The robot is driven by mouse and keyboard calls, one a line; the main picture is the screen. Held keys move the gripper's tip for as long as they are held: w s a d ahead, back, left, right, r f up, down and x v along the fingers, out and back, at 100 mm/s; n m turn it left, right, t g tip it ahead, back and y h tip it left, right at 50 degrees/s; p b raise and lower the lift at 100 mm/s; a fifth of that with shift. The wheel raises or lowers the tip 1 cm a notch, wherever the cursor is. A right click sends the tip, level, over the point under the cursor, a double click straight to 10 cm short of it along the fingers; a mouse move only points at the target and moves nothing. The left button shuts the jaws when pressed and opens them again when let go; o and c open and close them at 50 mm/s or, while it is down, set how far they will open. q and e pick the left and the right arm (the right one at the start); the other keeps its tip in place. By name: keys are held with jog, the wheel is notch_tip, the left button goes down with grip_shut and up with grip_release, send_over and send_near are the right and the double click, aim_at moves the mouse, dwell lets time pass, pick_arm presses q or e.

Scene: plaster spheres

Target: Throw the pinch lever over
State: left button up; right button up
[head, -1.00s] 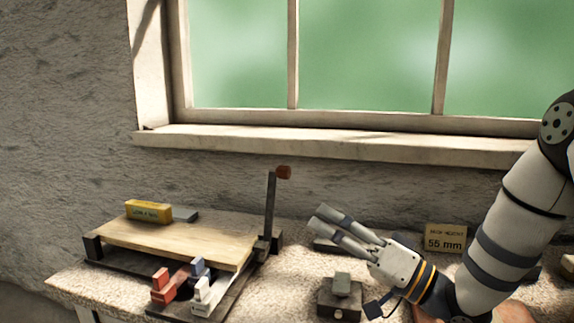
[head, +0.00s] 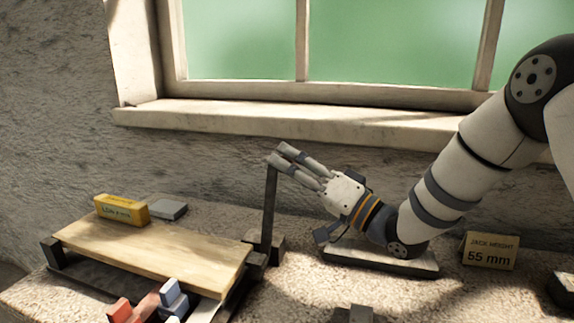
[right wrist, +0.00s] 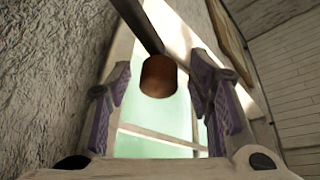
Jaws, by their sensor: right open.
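The pinch lever (head: 269,205) is a dark upright bar beside the right end of the wooden board. Its brown knob (right wrist: 158,77) shows in the right wrist view between my two open fingers, with a gap on each side. In the head view the fingers hide the knob. My right gripper (head: 280,154) is open at the top of the lever, coming from the right. It does not appear closed on anything. My left gripper is out of view.
The wooden board (head: 150,251) lies on dark supports, with a yellow box (head: 121,210) and a grey block (head: 168,209) behind it. Red (head: 121,312) and blue (head: 172,296) blocks stand in front. A "55 mm" sign (head: 490,250) stands right. The window sill (head: 300,122) runs behind.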

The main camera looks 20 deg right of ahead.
jog(key=shift+w+a+r, duration=0.15)
jog(key=shift+w+a, duration=0.15)
jog(key=shift+w, duration=0.2)
grip_shut()
